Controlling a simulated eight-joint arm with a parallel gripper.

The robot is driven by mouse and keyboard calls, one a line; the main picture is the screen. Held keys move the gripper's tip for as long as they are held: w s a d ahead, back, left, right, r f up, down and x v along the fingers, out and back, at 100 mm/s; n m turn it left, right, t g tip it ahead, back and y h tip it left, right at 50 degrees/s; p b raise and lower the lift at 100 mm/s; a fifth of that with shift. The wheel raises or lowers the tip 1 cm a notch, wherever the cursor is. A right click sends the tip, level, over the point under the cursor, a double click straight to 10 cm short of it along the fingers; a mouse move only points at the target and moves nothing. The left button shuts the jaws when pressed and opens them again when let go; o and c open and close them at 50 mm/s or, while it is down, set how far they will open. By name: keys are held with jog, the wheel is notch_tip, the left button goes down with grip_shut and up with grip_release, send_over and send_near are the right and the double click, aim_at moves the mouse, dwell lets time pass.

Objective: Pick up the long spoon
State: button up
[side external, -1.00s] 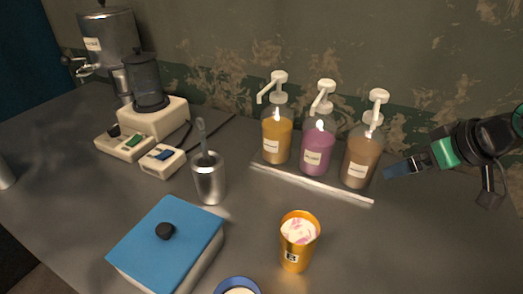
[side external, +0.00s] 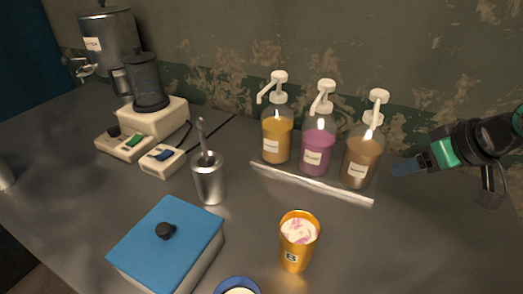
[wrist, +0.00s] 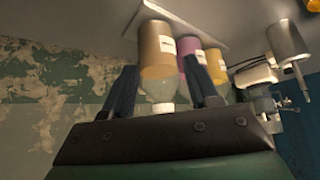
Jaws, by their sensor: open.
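The long spoon (side external: 202,135) stands in a metal cup (side external: 209,180) left of centre in the side view, with its grey handle sticking up above the rim. Its lower end is hidden inside the cup. In the wrist view a metal cup (wrist: 287,38) shows at the upper right, upside down in the picture, with a thin handle pointing down. My gripper (side external: 404,167) is at the right of the side view, well away from the spoon, beside the brown pump bottle. In the wrist view its two dark fingers (wrist: 160,88) are apart, with nothing held between them.
Three pump bottles, yellow (side external: 277,138), purple (side external: 317,150) and brown (side external: 361,160), stand on a tray (side external: 312,184) between my gripper and the metal cup. A gold cup (side external: 297,245) marked B and a blue-lidded box (side external: 168,240) are in front. A blender (side external: 148,85) stands behind left.

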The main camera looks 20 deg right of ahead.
jog(key=shift+r, duration=0.1)
notch_tip(320, 180, up, 12)
jog(key=n+t+y, duration=0.5)
jog(key=n+y, duration=0.4)
jog(key=y, duration=0.4)
send_over(205, 129)
jog(key=v, duration=0.3)
jog(key=shift+t, duration=0.3)
notch_tip(205, 129, down, 11)
jog(key=shift+r, duration=0.15)
jog(key=shift+a+f, duration=0.1)
jog(key=shift+f, duration=0.25)
jog(key=shift+w+a+f, duration=0.1)
jog(key=shift+w+a, duration=0.1)
jog(key=shift+w, duration=0.05)
jog(key=x, duration=0.5)
jog(key=shift+f, duration=0.1)
